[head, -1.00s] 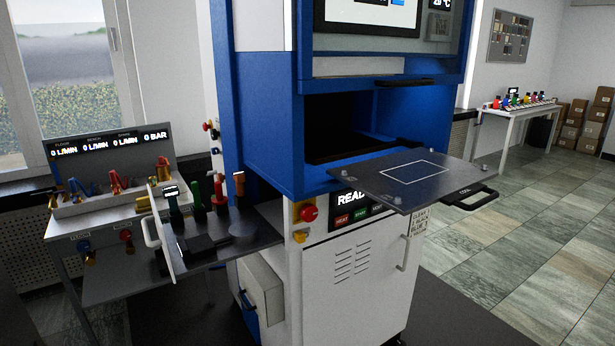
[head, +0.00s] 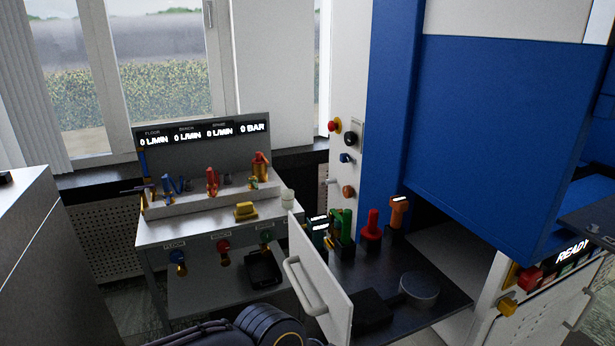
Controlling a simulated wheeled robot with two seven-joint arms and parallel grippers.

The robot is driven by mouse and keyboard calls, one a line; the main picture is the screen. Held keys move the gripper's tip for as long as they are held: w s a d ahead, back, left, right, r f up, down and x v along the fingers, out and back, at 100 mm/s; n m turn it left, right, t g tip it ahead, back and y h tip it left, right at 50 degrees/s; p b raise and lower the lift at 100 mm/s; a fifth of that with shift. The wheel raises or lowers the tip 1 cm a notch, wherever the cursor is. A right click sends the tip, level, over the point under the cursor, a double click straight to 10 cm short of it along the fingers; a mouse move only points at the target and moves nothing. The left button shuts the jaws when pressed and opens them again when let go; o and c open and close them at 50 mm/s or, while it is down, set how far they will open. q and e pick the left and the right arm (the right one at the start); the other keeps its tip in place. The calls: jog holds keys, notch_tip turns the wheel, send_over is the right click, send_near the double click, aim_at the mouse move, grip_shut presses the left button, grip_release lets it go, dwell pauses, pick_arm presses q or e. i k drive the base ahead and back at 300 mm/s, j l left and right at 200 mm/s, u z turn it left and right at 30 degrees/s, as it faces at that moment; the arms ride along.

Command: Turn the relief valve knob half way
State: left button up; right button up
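No knob has a readable relief valve label, so I cannot tell which one it is. A brass fitting (head: 260,166) with a red top stands at the right end of the valve bench (head: 190,232), under the "0 BAR" readout (head: 252,128). Neither of my grippers is in view. Only a dark part of my own arm shows at the bottom edge.
A white drawer front (head: 318,285) with a handle stands out before a dark shelf (head: 440,287) carrying green, red and orange handled tools. The blue press body (head: 490,130) fills the right. A grey cabinet (head: 35,265) stands at left.

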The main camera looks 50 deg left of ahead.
aim_at(348, 192)
jog(key=j+u, duration=0.1)
jog(key=j, duration=3.25)
jog(key=i+u, duration=0.15)
jog(key=i+j+z, duration=0.25)
jog(key=i, duration=0.2)
